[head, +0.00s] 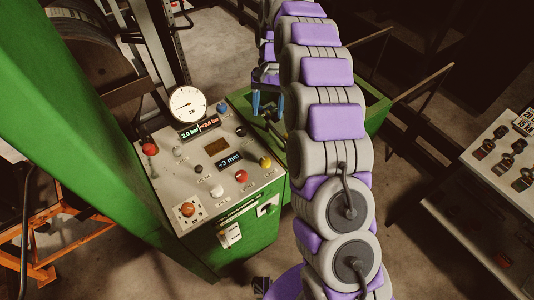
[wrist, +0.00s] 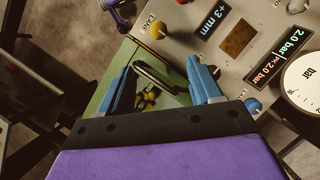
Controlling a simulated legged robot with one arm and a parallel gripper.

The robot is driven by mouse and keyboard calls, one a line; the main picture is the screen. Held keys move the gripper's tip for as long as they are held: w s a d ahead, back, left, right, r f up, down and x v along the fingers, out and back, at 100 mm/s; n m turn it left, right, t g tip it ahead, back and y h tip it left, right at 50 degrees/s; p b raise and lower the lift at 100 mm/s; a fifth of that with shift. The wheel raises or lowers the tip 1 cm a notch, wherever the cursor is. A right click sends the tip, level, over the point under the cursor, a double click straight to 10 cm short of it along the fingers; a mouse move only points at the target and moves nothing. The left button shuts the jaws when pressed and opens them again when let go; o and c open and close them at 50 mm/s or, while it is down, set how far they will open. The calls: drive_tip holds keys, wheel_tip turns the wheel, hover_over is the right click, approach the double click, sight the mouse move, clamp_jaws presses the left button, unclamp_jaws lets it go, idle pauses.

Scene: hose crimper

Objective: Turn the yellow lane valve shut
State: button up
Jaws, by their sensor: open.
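The yellow lane valve (head: 265,162) is a round yellow knob near the right edge of the sloped control panel (head: 170,175). In the wrist view the yellow knob (wrist: 158,31) stands beside a "LANE" label, beyond my fingertips. My gripper (head: 267,103) has blue fingers and hangs over the far right side of the green console. In the wrist view my gripper (wrist: 162,68) is open, its fingers wide apart. A black bar handle (wrist: 157,75) shows between the fingers. The knob is apart from both fingers. I cannot tell its turn angle.
A blue knob (wrist: 253,106) with its own label lies close right of the right finger. A red knob (head: 241,176), a pressure gauge (head: 188,104) and displays share the panel. A green machine column (head: 60,110) stands left; a grey bench (head: 490,190) stands right.

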sight(265, 160)
drive_tip(key=b+x, duration=0.3)
drive_tip(key=x, duration=1.4)
drive_tip(key=shift+s+d+f, duration=0.1)
drive_tip(key=c, duration=1)
